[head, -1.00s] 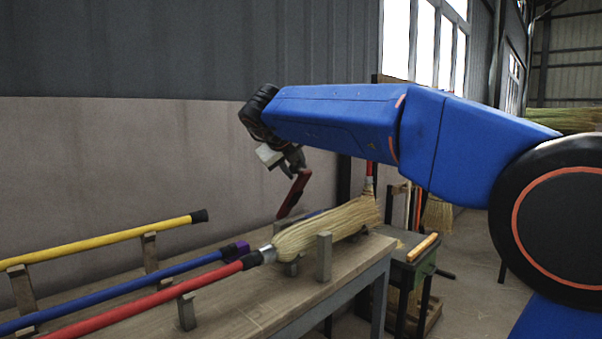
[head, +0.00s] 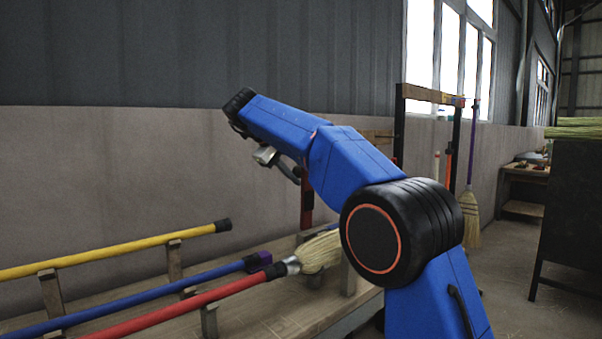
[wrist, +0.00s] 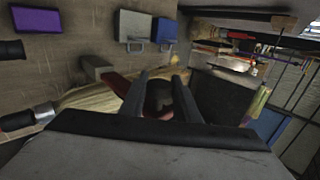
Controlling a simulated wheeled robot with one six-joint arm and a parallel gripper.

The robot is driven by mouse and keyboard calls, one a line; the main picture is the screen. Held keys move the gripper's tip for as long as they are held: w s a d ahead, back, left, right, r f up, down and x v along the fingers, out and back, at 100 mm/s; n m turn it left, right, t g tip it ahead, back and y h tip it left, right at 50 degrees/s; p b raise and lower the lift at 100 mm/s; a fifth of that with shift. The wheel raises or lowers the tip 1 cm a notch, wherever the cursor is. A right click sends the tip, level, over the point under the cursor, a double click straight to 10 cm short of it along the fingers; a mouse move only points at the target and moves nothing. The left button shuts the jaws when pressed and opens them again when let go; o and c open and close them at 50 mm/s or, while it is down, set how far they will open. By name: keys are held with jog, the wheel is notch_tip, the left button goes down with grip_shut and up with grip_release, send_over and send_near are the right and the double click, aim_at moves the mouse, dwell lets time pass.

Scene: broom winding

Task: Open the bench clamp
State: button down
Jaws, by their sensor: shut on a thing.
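My gripper (wrist: 162,82) is shut on the red lever of the bench clamp, with a dark rounded end between its fingers in the wrist view. In the head view the red lever (head: 306,205) stands near upright above the bench, below my gripper, partly behind my arm. In the wrist view part of the red lever (wrist: 118,86) shows left of the fingers. The clamp's body and jaws are mostly hidden. A broom with a straw head (head: 320,251) and red handle (head: 190,306) lies along the bench beside the lever; its straw (wrist: 88,97) passes under the fingers.
A blue pole (head: 150,291) and a yellow pole (head: 120,251) lie left on wooden posts (head: 52,292). A grey wall stands behind the bench. Another broom (head: 467,215) stands at the right, by a dark cabinet (head: 585,215). Floor is open between them.

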jog(key=shift+w+a+f, duration=0.15)
jog(key=shift+w+a, duration=0.05)
jog(key=shift+w, duration=0.1)
jog(key=c, duration=1.4)
grip_release()
